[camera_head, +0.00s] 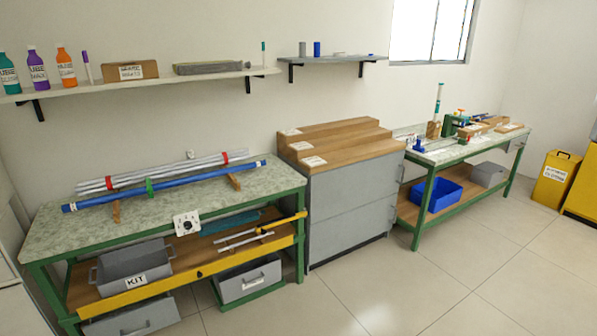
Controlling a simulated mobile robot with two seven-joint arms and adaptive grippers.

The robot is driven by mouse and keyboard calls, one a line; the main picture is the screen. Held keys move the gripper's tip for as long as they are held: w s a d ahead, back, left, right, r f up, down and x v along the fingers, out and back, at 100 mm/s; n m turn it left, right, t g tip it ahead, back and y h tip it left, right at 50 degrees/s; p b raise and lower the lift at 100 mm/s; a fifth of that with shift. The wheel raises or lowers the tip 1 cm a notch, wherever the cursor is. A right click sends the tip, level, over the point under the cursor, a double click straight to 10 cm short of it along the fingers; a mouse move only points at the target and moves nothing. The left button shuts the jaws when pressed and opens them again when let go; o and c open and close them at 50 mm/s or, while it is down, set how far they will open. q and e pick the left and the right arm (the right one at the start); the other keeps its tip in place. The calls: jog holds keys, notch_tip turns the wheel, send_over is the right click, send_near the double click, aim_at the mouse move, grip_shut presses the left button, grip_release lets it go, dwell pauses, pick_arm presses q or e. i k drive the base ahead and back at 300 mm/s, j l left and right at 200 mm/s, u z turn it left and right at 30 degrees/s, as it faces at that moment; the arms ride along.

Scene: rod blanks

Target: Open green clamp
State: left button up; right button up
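A small green clamp (150,187) sits around or against the middle of a long blue rod (195,181) on the left workbench. The view is too distant to tell whether the clamp is open or closed. Behind it lies a bundle of pale rods (160,173), with a red clamp (109,183) near its left end and another red clamp (225,158) near its right end. Wooden supports (233,181) hold the rods above the bench top. Neither of my grippers is in view.
The left bench (60,228) has a yellow front rail (150,290) and a grey KIT bin (135,268) on its lower shelf. A grey cabinet with wooden steps (350,190) stands to its right. A second green bench (428,190) is farther right. The floor in front is clear.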

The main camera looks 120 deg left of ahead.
aim_at(149, 189)
jog(key=u, duration=4.8)
jog(key=i+u, duration=0.2)
jog(key=i+j, duration=0.2)
jog(key=i, duration=0.25)
jog(key=i+j, duration=0.15)
jog(key=i, duration=0.25)
jog(key=i+j, duration=0.2)
jog(key=i, duration=0.25)
jog(key=i+j, duration=0.15)
jog(key=i, duration=0.25)
jog(key=i+j, duration=0.2)
jog(key=i, duration=0.25)
